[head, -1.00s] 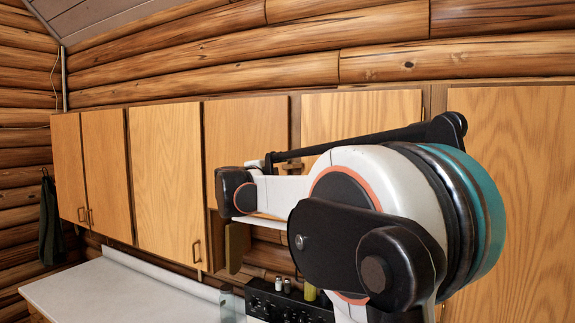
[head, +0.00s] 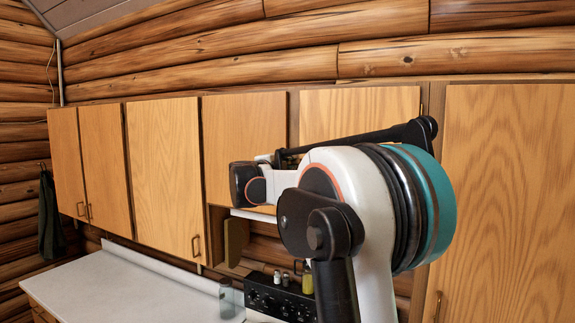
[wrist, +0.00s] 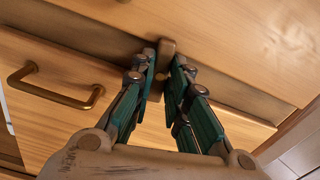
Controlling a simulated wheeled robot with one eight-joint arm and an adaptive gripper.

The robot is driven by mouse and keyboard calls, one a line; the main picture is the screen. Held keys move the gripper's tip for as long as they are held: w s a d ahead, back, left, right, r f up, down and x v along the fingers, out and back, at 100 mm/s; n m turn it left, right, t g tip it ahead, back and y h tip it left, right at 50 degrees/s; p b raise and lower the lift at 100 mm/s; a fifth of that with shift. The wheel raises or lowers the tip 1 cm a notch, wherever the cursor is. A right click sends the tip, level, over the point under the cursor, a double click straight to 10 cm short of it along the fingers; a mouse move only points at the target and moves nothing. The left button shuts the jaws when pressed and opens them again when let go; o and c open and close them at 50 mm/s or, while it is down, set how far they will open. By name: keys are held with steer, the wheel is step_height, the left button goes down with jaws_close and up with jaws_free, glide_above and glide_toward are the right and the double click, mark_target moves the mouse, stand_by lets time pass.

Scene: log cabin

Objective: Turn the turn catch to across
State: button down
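The turn catch (wrist: 167,47) shows in the wrist view as a small brown piece at the dark gap between two wooden fronts, top centre. It seems to run lengthwise between my fingers, over the gap; its lower part is partly hidden. My gripper (wrist: 164,66) has two teal and dark fingers pointing at the catch, one on each side of it. The fingers stand apart, with a visible space between them. I cannot tell whether either finger touches the catch. In the head view, neither the gripper nor the catch is visible.
A wooden front with a brass pull handle (wrist: 50,90) lies left of the fingers in the wrist view. In the head view, wall cabinets (head: 163,180) line the log wall. A pale counter (head: 130,290) is clear at left, and a black appliance (head: 280,302) stands near small bottles.

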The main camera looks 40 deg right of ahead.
steer(key=shift+f, duration=0.1)
steer(key=shift+m+b, duration=0.7)
steer(key=shift+m, duration=0.3)
steer(key=c, duration=1.6)
jaws_free()
steer(key=shift+o, duration=0.2)
steer(key=shift+a, duration=0.1)
steer(key=v, duration=1.2)
